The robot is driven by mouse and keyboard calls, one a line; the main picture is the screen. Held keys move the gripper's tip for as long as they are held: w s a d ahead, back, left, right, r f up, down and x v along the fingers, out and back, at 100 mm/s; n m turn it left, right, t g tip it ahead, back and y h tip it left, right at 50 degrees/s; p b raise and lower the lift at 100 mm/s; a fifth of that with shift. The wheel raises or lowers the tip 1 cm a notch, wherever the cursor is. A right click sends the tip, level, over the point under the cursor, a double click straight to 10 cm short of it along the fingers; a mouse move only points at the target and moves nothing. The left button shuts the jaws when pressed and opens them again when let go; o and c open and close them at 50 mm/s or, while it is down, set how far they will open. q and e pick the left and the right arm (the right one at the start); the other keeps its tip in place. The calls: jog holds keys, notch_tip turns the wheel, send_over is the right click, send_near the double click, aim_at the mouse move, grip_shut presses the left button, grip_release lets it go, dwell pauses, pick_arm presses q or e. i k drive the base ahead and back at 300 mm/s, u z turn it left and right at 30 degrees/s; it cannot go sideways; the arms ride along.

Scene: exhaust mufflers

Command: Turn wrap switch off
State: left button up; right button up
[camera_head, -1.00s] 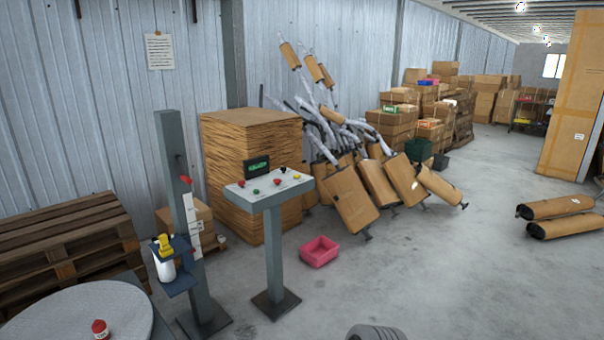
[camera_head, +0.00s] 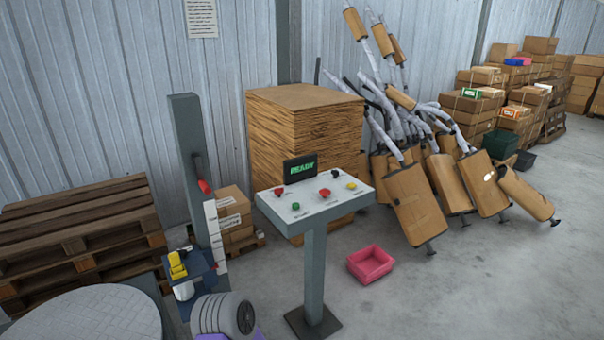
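The control panel (camera_head: 265,203) is a pale, tilted box on a grey post, near the middle of the head view. Its small display (camera_head: 300,168) reads READY in green. On its face are a red knob or button (camera_head: 278,191), a green button (camera_head: 295,206), another red one (camera_head: 324,193), a small dark one (camera_head: 336,174) and a yellow one (camera_head: 352,185). The labels are too small to read, so I cannot tell which is the wrap switch or how it is set. Neither gripper shows; a grey ribbed part of mine (camera_head: 212,315) shows at the bottom.
A grey post with a red handle (camera_head: 204,187) and a holder with a yellow-topped bottle (camera_head: 177,265) stands left of the panel. A round grey platform (camera_head: 85,318) is at bottom left. A pink bin (camera_head: 370,264) lies on otherwise clear floor to the right.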

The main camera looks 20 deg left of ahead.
aim_at(278, 191)
jog(key=u, duration=0.6)
jog(key=i, duration=1.35)
jog(key=u, duration=0.95)
